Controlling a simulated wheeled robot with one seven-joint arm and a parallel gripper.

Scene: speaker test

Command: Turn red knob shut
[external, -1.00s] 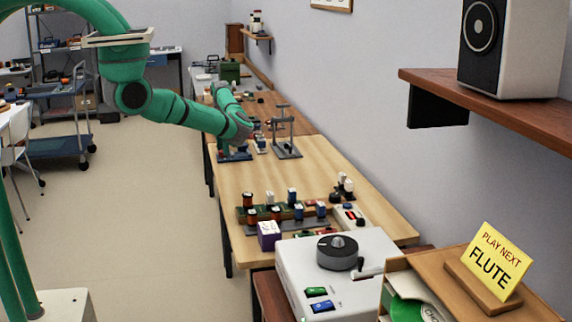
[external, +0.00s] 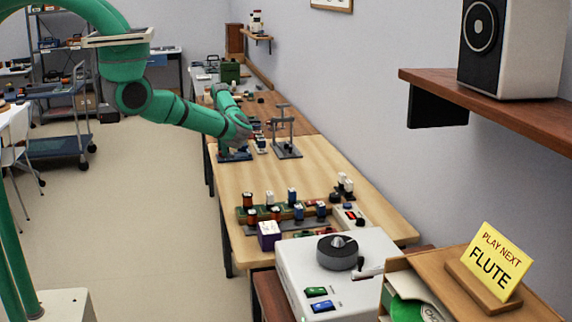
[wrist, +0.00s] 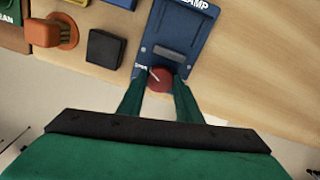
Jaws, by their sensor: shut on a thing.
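The red knob (wrist: 159,80) shows in the wrist view at the near end of a blue clamp base (wrist: 178,38) with white lettering that ends in "AMP". A pale mark lies on the knob's left side. My gripper (wrist: 160,86) is shut on the red knob, with one green finger on each side of it. In the external view my gripper (external: 236,146) is at the blue base (external: 236,156) near the left edge of the wooden table. The knob is hidden there behind my arm.
A dark square block (wrist: 105,49) and an orange-brown brush-like item (wrist: 58,33) lie left of the blue base. A grey stand (external: 285,148) is just right of my gripper. The table (external: 270,178) is bare in front of it.

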